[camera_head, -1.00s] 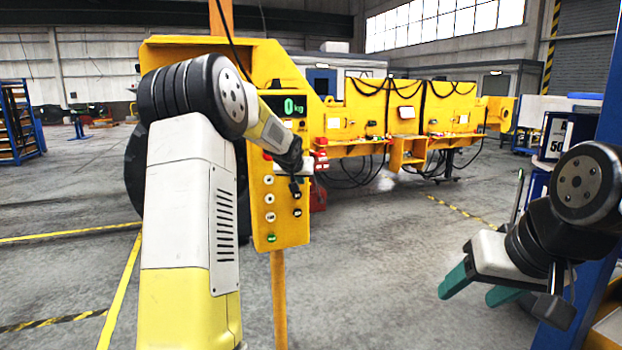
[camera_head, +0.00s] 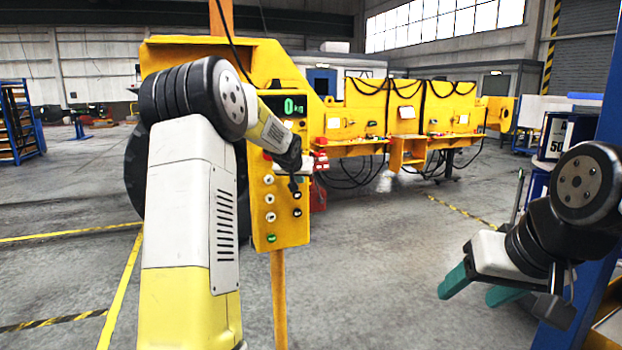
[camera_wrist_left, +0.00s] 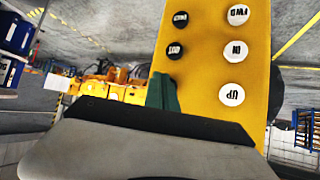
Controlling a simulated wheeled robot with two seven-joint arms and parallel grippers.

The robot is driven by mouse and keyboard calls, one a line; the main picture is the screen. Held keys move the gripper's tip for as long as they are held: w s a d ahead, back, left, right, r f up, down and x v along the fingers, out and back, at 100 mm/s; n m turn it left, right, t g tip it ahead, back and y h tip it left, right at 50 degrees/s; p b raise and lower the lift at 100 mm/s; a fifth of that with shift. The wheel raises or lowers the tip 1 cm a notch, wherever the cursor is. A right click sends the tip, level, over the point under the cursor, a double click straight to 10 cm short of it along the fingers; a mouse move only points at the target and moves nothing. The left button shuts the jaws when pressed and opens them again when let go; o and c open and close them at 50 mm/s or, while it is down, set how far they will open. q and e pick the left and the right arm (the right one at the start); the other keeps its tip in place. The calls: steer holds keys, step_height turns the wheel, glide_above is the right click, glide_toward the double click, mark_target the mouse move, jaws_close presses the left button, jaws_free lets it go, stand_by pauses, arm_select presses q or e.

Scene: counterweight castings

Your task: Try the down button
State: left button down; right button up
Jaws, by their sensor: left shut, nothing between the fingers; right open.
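The yellow control panel (camera_head: 283,226) stands on a post, with white buttons in a left column and black buttons in a right column. In the left wrist view it appears upside down, with the white UP button (camera_wrist_left: 232,95), the IN button (camera_wrist_left: 235,51) and the black OUT button (camera_wrist_left: 176,50) readable. The down button is not visible; my left gripper covers the spot opposite UP. My left gripper (camera_wrist_left: 162,92) is shut and empty, its green fingertips at the panel face; contact cannot be told. My right gripper (camera_head: 480,290) is open and empty, away from the panel at the right.
A display (camera_head: 293,106) at the panel's top reads 0 kg. A red button and a green button (camera_head: 271,238) are also on the panel. Yellow machinery (camera_head: 355,118) stands behind. A blue post (camera_head: 607,130) is beside my right arm. The floor between the arms is clear.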

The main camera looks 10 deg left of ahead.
arm_select(q)
steer(key=shift+w+a, duration=0.35)
steer(key=shift+w, duration=0.1)
stand_by(4.0)
steer(key=shift+s+d, duration=0.5)
steer(key=shift+s, duration=0.2)
steer(key=shift+s+d, duration=0.75)
steer(key=shift+s, duration=0.3)
steer(key=shift+s+d, duration=0.7)
steer(key=shift+s, duration=0.35)
stand_by(0.8)
